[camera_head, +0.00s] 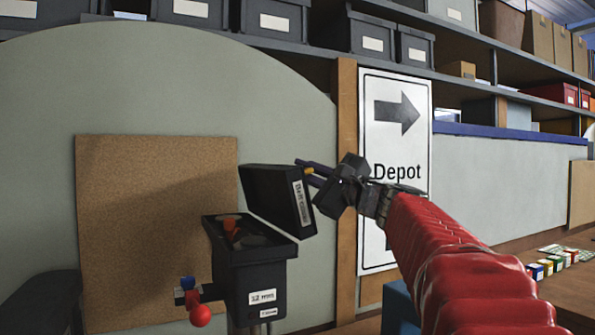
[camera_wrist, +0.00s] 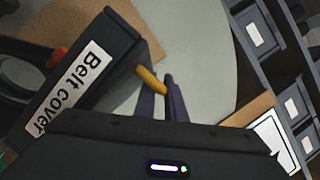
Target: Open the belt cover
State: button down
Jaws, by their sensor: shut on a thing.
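The belt cover (camera_head: 270,188) is a black lid with a white label. It is raised and tilted above the black machine box (camera_head: 240,280), whose top shows open with a red-orange part (camera_head: 231,230) inside. In the wrist view the cover (camera_wrist: 112,50) is at the left, its label reading "Belt cover". A yellow peg handle (camera_wrist: 150,79) sticks out from the cover's edge. My gripper (camera_head: 305,169) is at the cover's upper right edge, with its dark purple fingers shut on the yellow handle. In the wrist view my gripper's fingertips (camera_wrist: 161,90) are at the handle's outer end.
A red ball knob (camera_head: 200,316) and a small blue block (camera_head: 187,283) stick out left of the box. A cork board (camera_head: 150,220) stands behind it. A "Depot" sign (camera_head: 395,130) is behind my arm. Shelves with bins (camera_head: 375,40) run above. Small coloured blocks (camera_head: 553,264) lie at right.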

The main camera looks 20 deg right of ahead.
jog(key=shift+f, duration=0.15)
jog(key=c, duration=2.1)
grip_release()
jog(key=shift+w, duration=0.1)
jog(key=shift+s, duration=0.2)
jog(key=v, duration=1.3)
jog(key=shift+s+d+f, duration=0.1)
jog(key=shift+s, duration=0.15)
